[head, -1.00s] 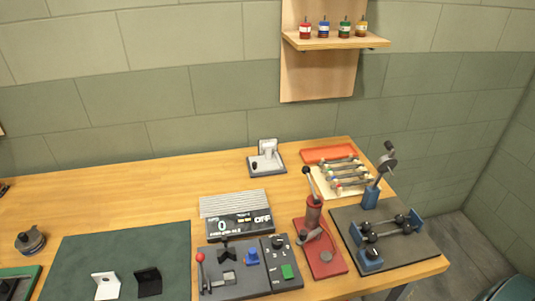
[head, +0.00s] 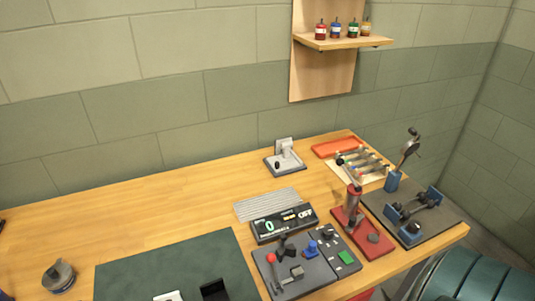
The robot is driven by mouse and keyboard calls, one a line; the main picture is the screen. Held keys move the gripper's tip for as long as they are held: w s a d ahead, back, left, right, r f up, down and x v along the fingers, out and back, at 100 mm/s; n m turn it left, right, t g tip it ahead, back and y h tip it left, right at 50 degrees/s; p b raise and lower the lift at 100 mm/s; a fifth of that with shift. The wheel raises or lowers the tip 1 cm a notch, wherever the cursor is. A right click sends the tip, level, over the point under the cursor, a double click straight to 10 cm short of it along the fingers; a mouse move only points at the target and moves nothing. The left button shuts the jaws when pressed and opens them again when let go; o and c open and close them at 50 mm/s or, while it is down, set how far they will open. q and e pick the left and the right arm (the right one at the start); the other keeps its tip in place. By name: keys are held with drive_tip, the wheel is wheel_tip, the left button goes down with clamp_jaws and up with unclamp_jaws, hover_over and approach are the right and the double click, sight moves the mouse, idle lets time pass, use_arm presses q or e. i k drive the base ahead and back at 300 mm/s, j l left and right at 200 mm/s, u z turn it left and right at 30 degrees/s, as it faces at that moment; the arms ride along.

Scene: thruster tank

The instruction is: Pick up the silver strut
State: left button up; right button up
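Several thin metallic rods with coloured ends lie side by side in a rack (head: 362,163) at the back right of the bench. They are too small to tell which is the silver strut. A blue fixture (head: 430,193) on a dark plate holds a dark rod with round ends. Neither of my grippers is in view.
A red lever press (head: 353,205) stands just in front of the rack. An orange tray (head: 336,147) lies behind the rack. A teal ribbed drum (head: 485,272) is at lower right.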

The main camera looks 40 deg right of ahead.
sight(286, 156)
drive_tip(key=z, duration=2.1)
drive_tip(key=k+j, duration=0.05)
